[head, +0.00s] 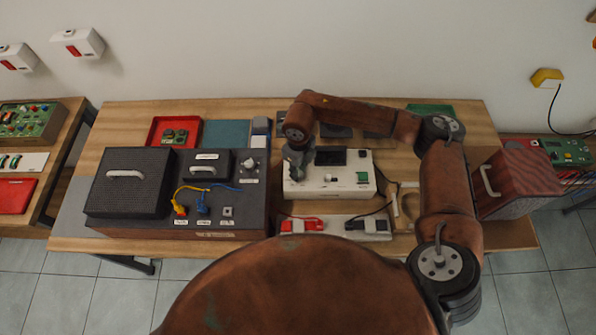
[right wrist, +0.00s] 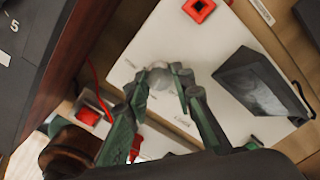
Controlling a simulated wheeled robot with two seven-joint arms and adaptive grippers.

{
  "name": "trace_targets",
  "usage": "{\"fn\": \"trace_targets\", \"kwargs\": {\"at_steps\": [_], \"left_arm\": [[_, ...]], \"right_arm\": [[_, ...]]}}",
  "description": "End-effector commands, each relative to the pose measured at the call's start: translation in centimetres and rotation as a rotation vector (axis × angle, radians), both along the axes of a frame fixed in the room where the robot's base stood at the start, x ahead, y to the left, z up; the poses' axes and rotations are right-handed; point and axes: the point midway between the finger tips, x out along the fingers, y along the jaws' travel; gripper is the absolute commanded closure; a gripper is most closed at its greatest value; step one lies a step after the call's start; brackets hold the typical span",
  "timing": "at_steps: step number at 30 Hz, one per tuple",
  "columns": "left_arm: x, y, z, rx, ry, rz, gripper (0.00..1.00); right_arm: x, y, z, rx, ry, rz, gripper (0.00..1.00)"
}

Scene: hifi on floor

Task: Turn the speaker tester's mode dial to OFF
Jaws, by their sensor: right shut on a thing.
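The speaker tester (head: 345,188) is a white box with a dark screen (head: 330,156), in the middle of the table in the head view. Its white top (right wrist: 207,50) fills much of the right wrist view. My right gripper (head: 297,168) reaches down onto the tester's left part. In the right wrist view its green-grey fingers (right wrist: 160,82) are closed around a small round pale knob, the mode dial (right wrist: 158,74). The fingers hide most of the dial, and I cannot read its setting. My left gripper is not in view.
A dark panel (head: 250,213) with a black speaker box (head: 128,183) and colored cables stands left of the tester. A white strip with red and black clips (head: 301,225) lies in front. A reddish speaker box (head: 520,183) stands at right.

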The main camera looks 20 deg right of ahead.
Motion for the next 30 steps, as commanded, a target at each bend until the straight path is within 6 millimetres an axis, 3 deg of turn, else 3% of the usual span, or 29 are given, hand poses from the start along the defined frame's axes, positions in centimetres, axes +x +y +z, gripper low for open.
{"fn": "trace_targets", "kwargs": {"at_steps": [30], "left_arm": [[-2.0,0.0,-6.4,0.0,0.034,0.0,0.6]], "right_arm": [[0.2,-0.1,-0.1,-0.001,-0.001,0.895,1.0]]}}
